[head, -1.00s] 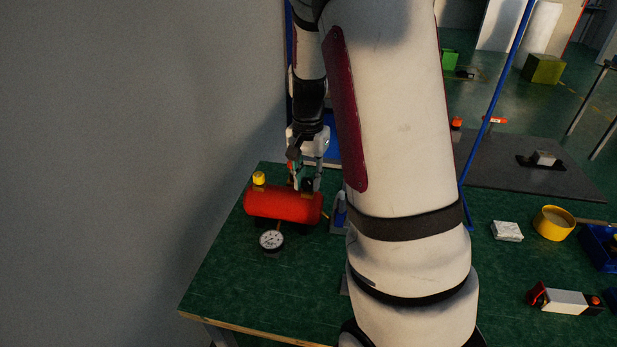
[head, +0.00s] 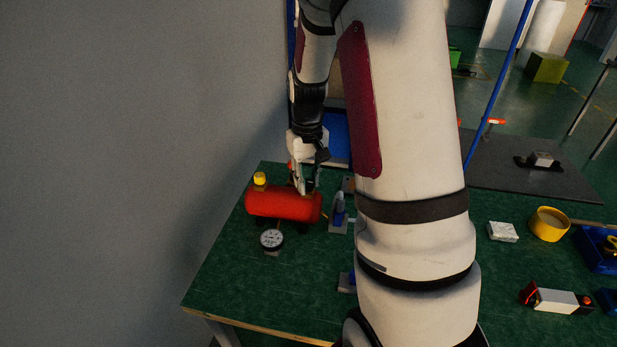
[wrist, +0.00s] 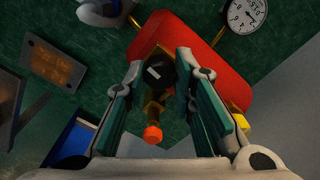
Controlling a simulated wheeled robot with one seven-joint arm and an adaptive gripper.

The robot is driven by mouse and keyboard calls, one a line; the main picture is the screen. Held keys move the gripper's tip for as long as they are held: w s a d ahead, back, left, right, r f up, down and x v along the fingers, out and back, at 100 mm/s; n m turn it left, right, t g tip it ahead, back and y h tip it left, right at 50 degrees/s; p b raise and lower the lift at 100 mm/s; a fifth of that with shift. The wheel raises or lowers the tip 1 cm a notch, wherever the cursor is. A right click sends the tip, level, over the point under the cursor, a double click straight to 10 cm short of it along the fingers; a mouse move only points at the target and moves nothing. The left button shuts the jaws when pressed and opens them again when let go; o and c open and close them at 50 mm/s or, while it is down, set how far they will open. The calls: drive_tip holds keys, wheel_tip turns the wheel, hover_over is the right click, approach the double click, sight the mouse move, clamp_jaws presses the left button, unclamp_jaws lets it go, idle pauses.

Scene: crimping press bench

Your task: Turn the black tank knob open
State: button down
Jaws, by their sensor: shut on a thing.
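The red tank (head: 284,203) lies on its side at the far left corner of the green bench. In the wrist view the tank (wrist: 195,52) runs diagonally behind my fingers. The black tank knob (wrist: 158,72), with a pale mark on top, sits between my two fingers. My gripper (wrist: 160,66) is shut on the knob, pointing down from above. In the head view my gripper (head: 305,187) is at the tank's right end and hides the knob.
A round gauge (head: 271,239) is in front of the tank, and a yellow cap (head: 260,178) is on its left end. An orange-tipped brass fitting (wrist: 153,134) is near the knob. A grey wall (head: 120,150) is close on the left. The front left bench top is clear.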

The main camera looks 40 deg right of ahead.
sight(307, 181)
drive_tip(key=shift+n, duration=0.6)
drive_tip(key=c, duration=1.3)
unclamp_jaws()
drive_tip(key=shift+c, duration=0.2)
wheel_tip(307, 181, up, 12)
